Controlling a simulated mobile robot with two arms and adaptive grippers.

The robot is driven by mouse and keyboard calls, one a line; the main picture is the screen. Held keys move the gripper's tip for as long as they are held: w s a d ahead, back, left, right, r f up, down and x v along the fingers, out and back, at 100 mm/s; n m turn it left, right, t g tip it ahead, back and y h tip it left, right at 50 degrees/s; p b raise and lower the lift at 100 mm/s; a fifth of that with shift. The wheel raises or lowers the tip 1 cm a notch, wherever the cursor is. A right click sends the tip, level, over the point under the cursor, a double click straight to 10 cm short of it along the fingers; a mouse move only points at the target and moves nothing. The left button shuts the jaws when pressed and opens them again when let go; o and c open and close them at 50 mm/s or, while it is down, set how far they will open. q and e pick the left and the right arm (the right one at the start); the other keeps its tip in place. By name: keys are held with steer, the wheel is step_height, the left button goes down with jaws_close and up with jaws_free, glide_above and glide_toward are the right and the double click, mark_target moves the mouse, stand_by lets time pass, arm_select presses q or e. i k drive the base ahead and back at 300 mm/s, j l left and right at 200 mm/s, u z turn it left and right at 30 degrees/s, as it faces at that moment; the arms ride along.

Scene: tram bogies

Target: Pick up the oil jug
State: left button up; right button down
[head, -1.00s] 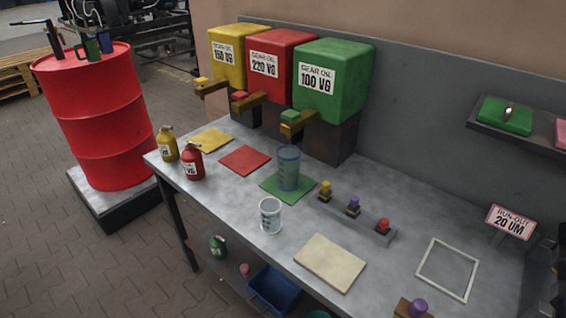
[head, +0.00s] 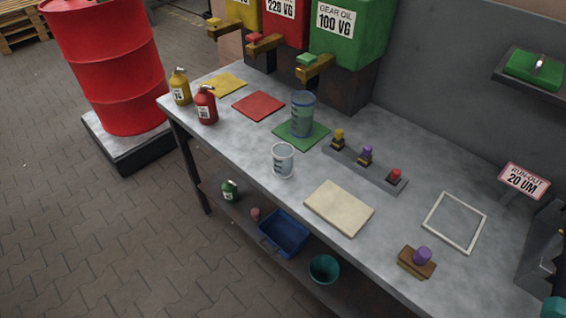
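A tall, see-through bluish jug (head: 302,113) stands upright on a green mat (head: 289,137) on the workbench. A shorter clear cup with dark markings (head: 283,160) stands in front of it, near the bench's front edge. A yellow can (head: 180,88) and a red can (head: 206,106) with labels stand at the bench's left end. A small green can (head: 229,191) is on the shelf below. I cannot tell which of these is called the oil jug. Neither of my grippers is in view.
The bench (head: 240,134) also bears a beige pad (head: 339,208), a rack of coloured knobs (head: 368,164) and a white frame (head: 455,221). Gear oil tanks (head: 349,40) stand at its back. A red drum (head: 105,60) is at left. Open paved floor lies in front.

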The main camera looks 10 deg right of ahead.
mark_target(302, 103)
steer(key=j+z, duration=0.1)
steer(key=z, duration=0.6)
steer(key=i+j+z, duration=0.15)
steer(key=j+z, duration=0.2)
steer(key=j, duration=0.3)
steer(key=i+j+z, duration=0.1)
steer(key=j+z, duration=0.25)
steer(key=j, duration=0.3)
steer(key=j+z, duration=0.35)
steer(key=j, duration=0.35)
